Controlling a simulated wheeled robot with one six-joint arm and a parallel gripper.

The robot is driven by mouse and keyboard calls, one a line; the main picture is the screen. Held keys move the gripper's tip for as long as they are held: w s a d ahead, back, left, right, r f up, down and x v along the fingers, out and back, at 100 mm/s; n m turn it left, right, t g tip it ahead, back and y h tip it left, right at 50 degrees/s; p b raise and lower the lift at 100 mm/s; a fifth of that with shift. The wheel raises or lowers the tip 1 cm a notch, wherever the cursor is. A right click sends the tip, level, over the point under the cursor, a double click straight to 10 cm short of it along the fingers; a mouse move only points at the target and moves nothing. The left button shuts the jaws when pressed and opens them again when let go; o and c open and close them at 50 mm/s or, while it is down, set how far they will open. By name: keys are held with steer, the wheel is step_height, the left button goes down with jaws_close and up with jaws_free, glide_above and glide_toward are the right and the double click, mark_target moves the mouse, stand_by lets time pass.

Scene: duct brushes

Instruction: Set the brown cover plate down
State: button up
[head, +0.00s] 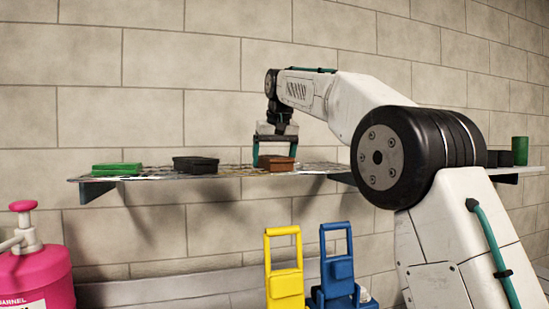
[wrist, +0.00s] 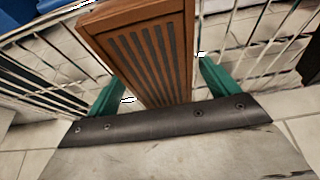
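The brown cover plate (head: 279,164), slotted on its face, is at the middle of the wall shelf, right of a black plate. In the wrist view the brown cover plate (wrist: 145,50) runs between the teal fingers, turned slightly from square. My gripper (head: 275,145) points down over it, one finger on each side. In the wrist view my gripper (wrist: 160,80) is open around the plate, with a narrow gap showing at the right finger. The left finger is very close to the plate's edge; contact there is unclear. The plate appears to rest on the shelf; its underside is hidden.
The shelf (head: 228,173) also holds a green block (head: 117,169), a black plate (head: 195,165) and, right of my arm, a green cylinder (head: 520,151) near dark items. Below stand yellow (head: 285,285) and blue (head: 338,270) items and a pink container (head: 37,275).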

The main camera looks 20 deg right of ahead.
steer(key=v, duration=1.2)
steer(key=shift+s+r, duration=0.1)
steer(key=shift+r, duration=0.05)
steer(key=s+d+f, duration=0.1)
steer(key=s+f, duration=0.2)
steer(key=s, duration=0.7)
steer(key=s+d+f+g, duration=0.2)
steer(key=s+f+g, duration=0.1)
steer(key=s+f, duration=3.1)
step_height(320, 180, down, 2)
steer(key=shift+s+d, duration=0.15)
steer(key=shift+s, duration=0.15)
